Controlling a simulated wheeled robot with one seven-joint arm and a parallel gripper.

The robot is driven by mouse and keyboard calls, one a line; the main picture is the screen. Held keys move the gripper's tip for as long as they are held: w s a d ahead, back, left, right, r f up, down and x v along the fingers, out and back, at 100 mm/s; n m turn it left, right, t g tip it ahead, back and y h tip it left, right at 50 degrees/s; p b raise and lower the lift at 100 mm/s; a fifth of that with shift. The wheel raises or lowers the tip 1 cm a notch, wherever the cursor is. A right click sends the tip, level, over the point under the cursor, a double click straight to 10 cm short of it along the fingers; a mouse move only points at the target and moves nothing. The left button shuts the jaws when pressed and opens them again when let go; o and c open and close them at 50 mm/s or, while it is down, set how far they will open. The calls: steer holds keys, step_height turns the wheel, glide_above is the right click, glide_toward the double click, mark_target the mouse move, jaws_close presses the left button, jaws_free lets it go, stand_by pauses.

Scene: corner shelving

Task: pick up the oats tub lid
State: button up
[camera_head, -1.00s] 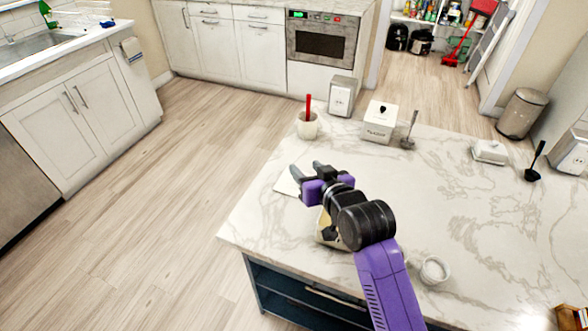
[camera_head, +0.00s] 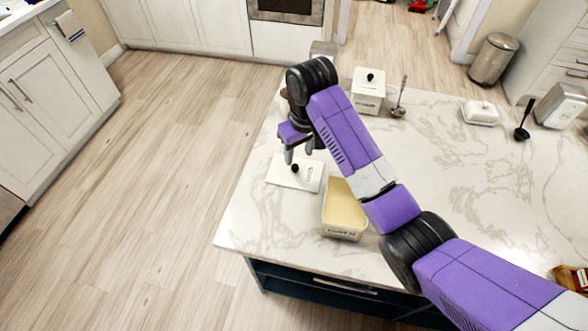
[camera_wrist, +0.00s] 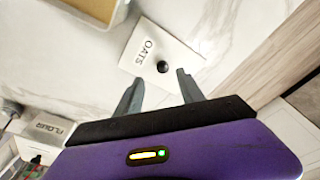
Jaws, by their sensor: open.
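The oats tub lid (camera_head: 309,178) is a flat white square plate with a black knob, lying on the marble counter near its left edge. In the wrist view the lid (camera_wrist: 147,42) shows the word OATS and the knob (camera_wrist: 163,67). My gripper (camera_head: 299,155) points down just above the lid. In the wrist view my gripper (camera_wrist: 160,78) is open, with the knob showing between the two fingertips and nothing held. An open, cream-coloured tub (camera_head: 343,231) stands to the right of the lid; its label is hard to read.
A white lidded canister (camera_head: 367,98) stands behind on the counter, with a ladle (camera_head: 400,98) beside it. A white butter dish (camera_head: 480,114) and a black ladle (camera_head: 522,128) lie further right. The counter's left edge is close to the lid. The counter's middle right is clear.

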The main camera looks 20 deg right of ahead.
mark_target(295, 166)
steer(key=f, duration=0.5)
steer(key=shift+w+a+f+p, duration=0.35)
jaws_close()
